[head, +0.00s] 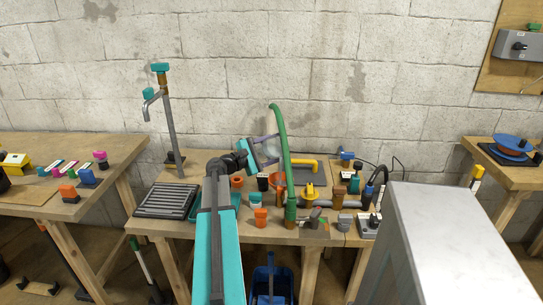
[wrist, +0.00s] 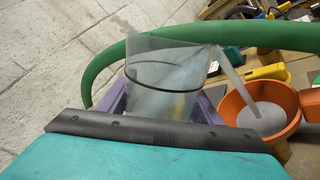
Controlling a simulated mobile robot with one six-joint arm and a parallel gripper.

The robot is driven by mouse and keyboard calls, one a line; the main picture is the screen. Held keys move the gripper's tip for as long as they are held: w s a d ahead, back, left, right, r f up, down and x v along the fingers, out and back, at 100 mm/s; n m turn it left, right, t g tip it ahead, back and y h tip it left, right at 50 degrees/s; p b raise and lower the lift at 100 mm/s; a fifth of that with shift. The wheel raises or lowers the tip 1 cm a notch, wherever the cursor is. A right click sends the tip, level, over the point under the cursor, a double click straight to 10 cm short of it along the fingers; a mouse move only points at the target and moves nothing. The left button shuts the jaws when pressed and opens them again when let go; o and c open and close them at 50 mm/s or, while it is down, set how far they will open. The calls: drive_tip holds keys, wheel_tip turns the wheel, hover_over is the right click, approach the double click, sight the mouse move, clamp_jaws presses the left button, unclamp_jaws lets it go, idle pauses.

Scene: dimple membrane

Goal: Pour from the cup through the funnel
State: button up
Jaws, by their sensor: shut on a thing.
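My gripper (head: 259,152) is shut on a clear cup (head: 271,152) above the middle of the bench. In the wrist view my gripper (wrist: 165,100) has purple fingers on both sides of the cup (wrist: 160,75), which has a dark ring around it. The cup is tilted, its lip toward the right. A pale stream (wrist: 233,75) runs from the lip down into the orange funnel (wrist: 284,122), where pale liquid (wrist: 262,120) shows. In the head view the funnel (head: 276,178) is partly hidden behind the green hose.
A green hose (head: 281,130) arches close beside the cup and crosses behind it in the wrist view. A tap (head: 168,115) and black rack (head: 166,201) stand left. Several small items crowd the bench around the funnel. A grey block (head: 430,230) stands at front right.

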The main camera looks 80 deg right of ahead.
drive_tip(key=shift+f+m+b, duration=0.2)
drive_tip(key=shift+m+b, duration=0.8)
drive_tip(key=shift+b, duration=0.65)
idle(3.4)
drive_tip(key=shift+r+p, duration=0.15)
drive_tip(key=shift+p, duration=0.15)
drive_tip(key=shift+r+n+p, duration=0.1)
drive_tip(key=shift+n+p, duration=0.2)
drive_tip(key=shift+f+b, duration=0.2)
drive_tip(key=shift+b, duration=0.4)
idle(1.7)
